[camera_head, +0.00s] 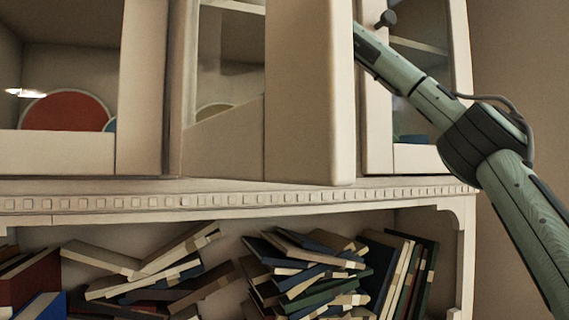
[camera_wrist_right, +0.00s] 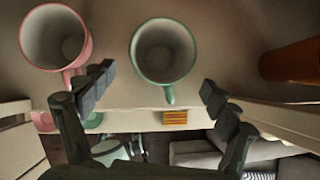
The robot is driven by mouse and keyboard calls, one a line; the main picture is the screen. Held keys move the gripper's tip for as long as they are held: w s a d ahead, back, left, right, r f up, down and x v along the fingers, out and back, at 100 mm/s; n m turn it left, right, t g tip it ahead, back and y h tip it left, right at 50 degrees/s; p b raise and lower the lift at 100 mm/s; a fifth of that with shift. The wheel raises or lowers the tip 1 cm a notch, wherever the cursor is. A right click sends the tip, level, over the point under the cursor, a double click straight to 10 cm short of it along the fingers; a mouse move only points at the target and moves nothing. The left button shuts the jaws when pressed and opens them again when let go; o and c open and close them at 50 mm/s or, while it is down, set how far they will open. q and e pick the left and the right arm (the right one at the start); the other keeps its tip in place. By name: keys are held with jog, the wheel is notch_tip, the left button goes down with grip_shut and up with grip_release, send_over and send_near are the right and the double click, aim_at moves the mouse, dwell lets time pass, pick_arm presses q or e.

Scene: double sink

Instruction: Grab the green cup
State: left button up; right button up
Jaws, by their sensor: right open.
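The green cup (camera_wrist_right: 164,52) stands in the right wrist view with its open rim facing the camera and its handle pointing down the picture. My right gripper (camera_wrist_right: 155,88) is open, with one finger to the left and one to the right of the cup's handle. The fingers appear apart from the cup, and nothing is between them but the handle area. In the head view my right arm reaches up to the cabinet, and its gripper is hidden behind an open door (camera_head: 308,90). The green cup does not show in the head view. My left gripper is not in view.
A pink cup (camera_wrist_right: 55,40) stands left of the green cup, close to the left finger. A reddish-brown object (camera_wrist_right: 292,62) is at the right of the wrist view. The cabinet holds a red round plate (camera_head: 66,111); several books (camera_head: 300,265) fill the shelf below.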

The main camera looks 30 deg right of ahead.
jog(key=x, duration=0.5)
jog(key=shift+w+f, duration=0.15)
jog(key=shift+f, duration=0.1)
jog(key=c, duration=1.4)
jog(key=shift+r, duration=0.15)
